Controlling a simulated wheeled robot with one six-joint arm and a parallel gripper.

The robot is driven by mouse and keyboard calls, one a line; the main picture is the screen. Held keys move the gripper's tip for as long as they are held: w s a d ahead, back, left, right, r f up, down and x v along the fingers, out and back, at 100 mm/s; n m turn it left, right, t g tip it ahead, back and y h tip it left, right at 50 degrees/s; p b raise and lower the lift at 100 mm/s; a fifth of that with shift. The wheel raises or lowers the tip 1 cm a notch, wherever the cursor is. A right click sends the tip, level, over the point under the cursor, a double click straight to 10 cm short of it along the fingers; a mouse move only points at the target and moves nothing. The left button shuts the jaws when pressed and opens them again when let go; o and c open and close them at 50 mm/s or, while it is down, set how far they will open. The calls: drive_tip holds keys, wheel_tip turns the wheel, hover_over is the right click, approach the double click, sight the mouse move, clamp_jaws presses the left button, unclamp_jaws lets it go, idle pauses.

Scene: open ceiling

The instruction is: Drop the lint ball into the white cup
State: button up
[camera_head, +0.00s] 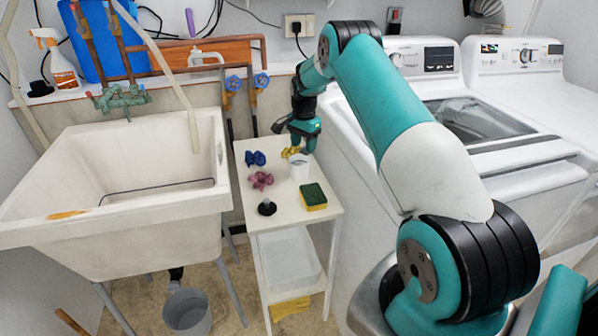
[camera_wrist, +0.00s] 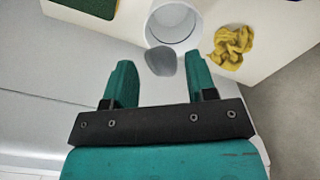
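The white cup (camera_head: 300,167) stands upright on the small white table (camera_head: 285,215). It also shows at the top of the wrist view (camera_wrist: 172,22), its mouth facing the camera. The lint ball (camera_wrist: 161,61) is a grey, roundish lump, seen only in the wrist view. It overlaps the near rim of the cup there; I cannot tell whether it rests on the table or is above it. My gripper (camera_head: 299,140) is over the back of the table, behind the cup. In the wrist view its fingers (camera_wrist: 160,78) are apart, with the ball just beyond the gap between the tips.
Yellow cloth (camera_wrist: 232,46) lies beside the cup. A green-yellow sponge (camera_head: 313,196), a pink cloth (camera_head: 260,180), a blue cloth (camera_head: 255,158) and a black stopper (camera_head: 267,207) are on the table. A sink (camera_head: 120,185) is left, a washing machine (camera_head: 450,110) right.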

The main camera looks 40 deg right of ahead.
drive_tip(key=shift+o, duration=0.8)
wheel_tip(320, 180, up, 17)
drive_tip(key=b, duration=0.1)
drive_tip(key=shift+r+b, duration=0.2)
drive_tip(key=shift+b, duration=0.1)
drive_tip(key=s+a+r+n, duration=0.2)
drive_tip(key=s+a+n, duration=0.2)
drive_tip(key=a, duration=0.5)
drive_tip(key=s+a+r+n+t+y, duration=0.1)
drive_tip(key=s+a+r+n, duration=0.2)
drive_tip(key=a, duration=0.6)
drive_tip(key=s+a+r+n, duration=0.2)
drive_tip(key=s+a+n, duration=0.25)
drive_tip(key=a, duration=0.45)
drive_tip(key=s+a+f+n+y, duration=0.1)
drive_tip(key=s+a+n, duration=0.3)
drive_tip(key=s, duration=0.4)
drive_tip(key=s+a+f+n+y, duration=0.1)
drive_tip(key=s+a+n, duration=0.3)
drive_tip(key=s, duration=0.4)
drive_tip(key=s+a+f+n+g+y, duration=0.1)
drive_tip(key=s+a+n, duration=0.3)
drive_tip(key=s, duration=0.5)
drive_tip(key=shift+a+f, duration=0.2)
drive_tip(key=shift+a, duration=0.75)
